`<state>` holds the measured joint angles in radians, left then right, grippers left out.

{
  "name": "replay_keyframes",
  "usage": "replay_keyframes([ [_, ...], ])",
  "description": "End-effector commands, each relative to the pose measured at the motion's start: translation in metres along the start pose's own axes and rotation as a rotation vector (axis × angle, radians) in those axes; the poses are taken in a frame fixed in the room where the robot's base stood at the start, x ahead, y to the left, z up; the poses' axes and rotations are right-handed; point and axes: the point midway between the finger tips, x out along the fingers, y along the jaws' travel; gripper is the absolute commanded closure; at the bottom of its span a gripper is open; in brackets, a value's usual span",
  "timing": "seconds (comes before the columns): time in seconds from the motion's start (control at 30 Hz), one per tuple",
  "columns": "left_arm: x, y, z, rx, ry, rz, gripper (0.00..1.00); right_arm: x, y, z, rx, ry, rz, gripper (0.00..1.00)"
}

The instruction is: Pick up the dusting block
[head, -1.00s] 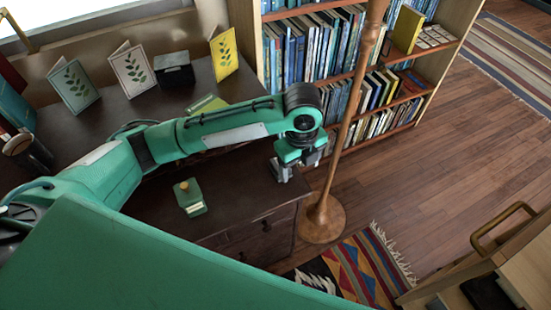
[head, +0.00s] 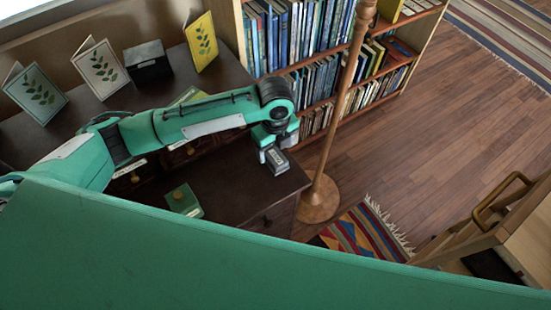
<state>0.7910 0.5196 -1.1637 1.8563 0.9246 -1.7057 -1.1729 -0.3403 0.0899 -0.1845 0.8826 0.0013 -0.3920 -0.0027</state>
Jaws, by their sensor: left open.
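My left arm reaches across the desk above the block. My left gripper (head: 275,160) points down over the right end of the desk, to the right of the block and apart from it. It is open, and I see nothing held in it. My right gripper is not in view.
The dark desk (head: 240,190) carries upright leaf-print cards (head: 101,66), a yellow card (head: 201,40) and a black box (head: 147,62) at the back. A wooden pole stand (head: 318,200) stands close to the desk's right end. A bookshelf (head: 300,83) is behind.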

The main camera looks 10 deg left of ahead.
Motion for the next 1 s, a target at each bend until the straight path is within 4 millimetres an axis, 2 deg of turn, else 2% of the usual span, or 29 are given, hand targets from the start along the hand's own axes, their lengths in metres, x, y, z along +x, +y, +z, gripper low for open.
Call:
replay_keyframes([
  [0.4,0.050,-0.001,0.000,-0.001,0.000,0.001,0.29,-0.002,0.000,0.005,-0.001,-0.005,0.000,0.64],
  [0.67,0.054,-0.001,0.000,0.001,-0.001,0.000,0.29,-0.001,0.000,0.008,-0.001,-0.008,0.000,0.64],
  [0.77,0.053,-0.001,0.000,0.001,-0.001,0.000,0.45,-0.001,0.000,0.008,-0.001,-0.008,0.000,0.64],
  [0.93,0.053,-0.001,0.000,0.001,-0.001,0.000,0.78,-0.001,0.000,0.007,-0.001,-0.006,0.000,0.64],
  [1.0,0.053,-0.001,0.000,0.001,-0.001,0.000,0.78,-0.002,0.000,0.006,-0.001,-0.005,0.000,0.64],
])
